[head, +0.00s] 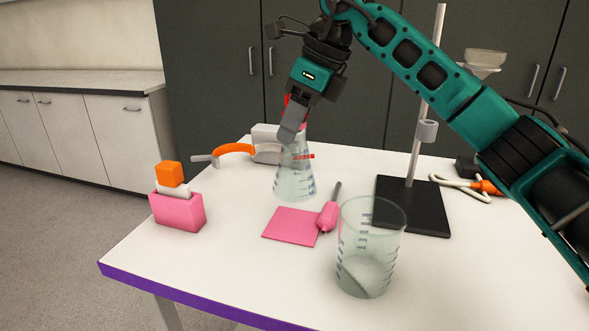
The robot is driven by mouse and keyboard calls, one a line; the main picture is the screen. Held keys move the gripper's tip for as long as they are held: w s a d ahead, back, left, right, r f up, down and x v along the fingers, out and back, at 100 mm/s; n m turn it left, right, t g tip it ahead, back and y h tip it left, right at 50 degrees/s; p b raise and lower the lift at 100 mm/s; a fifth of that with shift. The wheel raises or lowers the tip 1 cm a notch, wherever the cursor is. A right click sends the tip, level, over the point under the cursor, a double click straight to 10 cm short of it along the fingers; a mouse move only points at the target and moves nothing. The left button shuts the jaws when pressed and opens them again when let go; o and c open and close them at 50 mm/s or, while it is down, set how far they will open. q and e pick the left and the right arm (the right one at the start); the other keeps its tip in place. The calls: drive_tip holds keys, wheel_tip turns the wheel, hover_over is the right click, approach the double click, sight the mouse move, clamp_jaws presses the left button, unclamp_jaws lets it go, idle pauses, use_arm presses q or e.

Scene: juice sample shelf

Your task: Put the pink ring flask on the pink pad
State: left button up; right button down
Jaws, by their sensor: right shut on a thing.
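The pink ring flask (295,178) is a clear conical flask with a pink-red ring near its neck. It is upright, just behind the pink pad (289,226), and I cannot tell whether its base touches the table. The pad is a flat pink square on the white table. My right gripper (291,128) reaches down from above and is shut on the flask's neck, hiding part of its top. My left gripper is not in view.
A pink-handled tool (328,215) lies at the pad's right edge. A glass beaker (369,250) stands front right. A stand with a black base (412,207) is behind it. The front-left table is clear.

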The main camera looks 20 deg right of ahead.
sight(294, 164)
wheel_tip(294, 164, down, 3)
drive_tip(key=shift+r, duration=0.2)
drive_tip(key=shift+f, duration=0.4)
use_arm(q)
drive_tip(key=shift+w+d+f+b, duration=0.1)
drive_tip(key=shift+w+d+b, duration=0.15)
drive_tip(key=shift+b, duration=0.15)
use_arm(e)
drive_tip(key=shift+f, duration=2)
drive_tip(key=shift+f, duration=0.2)
drive_tip(key=c, duration=0.6)
unclamp_jaws()
drive_tip(key=shift+o, duration=0.2)
